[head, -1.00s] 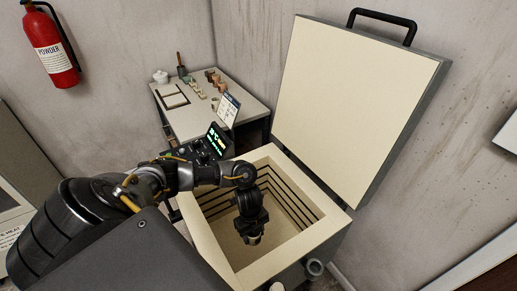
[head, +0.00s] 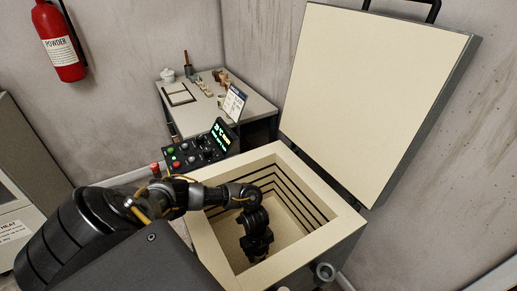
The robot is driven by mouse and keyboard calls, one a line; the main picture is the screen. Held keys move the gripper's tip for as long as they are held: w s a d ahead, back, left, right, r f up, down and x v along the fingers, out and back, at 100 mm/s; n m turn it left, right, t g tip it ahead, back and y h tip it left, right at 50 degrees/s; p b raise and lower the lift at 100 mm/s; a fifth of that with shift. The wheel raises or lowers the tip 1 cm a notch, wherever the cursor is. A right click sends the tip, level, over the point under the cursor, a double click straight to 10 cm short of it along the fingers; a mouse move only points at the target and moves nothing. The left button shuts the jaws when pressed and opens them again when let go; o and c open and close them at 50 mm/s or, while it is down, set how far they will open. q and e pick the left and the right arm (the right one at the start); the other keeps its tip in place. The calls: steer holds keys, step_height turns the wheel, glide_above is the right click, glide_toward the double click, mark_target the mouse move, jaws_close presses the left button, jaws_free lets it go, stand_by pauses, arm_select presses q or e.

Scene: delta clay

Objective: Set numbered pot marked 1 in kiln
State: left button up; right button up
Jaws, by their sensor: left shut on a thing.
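The kiln (head: 211,243) stands open in front of me, a cream-lined square chamber with dark grooves along its inner walls. Its thick lid (head: 372,95) is raised at the back right. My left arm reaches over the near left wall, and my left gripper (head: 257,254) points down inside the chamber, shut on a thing. That thing, which I take to be the pot, is almost wholly hidden below the gripper. Its number does not show, and I cannot tell whether it touches the kiln floor. My right gripper is out of view.
A control panel (head: 198,150) with a lit display and coloured buttons stands just left of the kiln. Behind it is a table (head: 180,122) with small pieces, a frame and a sign. A red extinguisher (head: 60,45) hangs on the left wall. Free room remains inside the chamber around the gripper.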

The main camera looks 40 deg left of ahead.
mark_target(258, 258)
arm_select(q)
steer(key=shift+f+b, duration=0.35)
steer(key=shift+f, duration=1.75)
steer(key=shift+f, duration=0.15)
steer(key=o, duration=1.1)
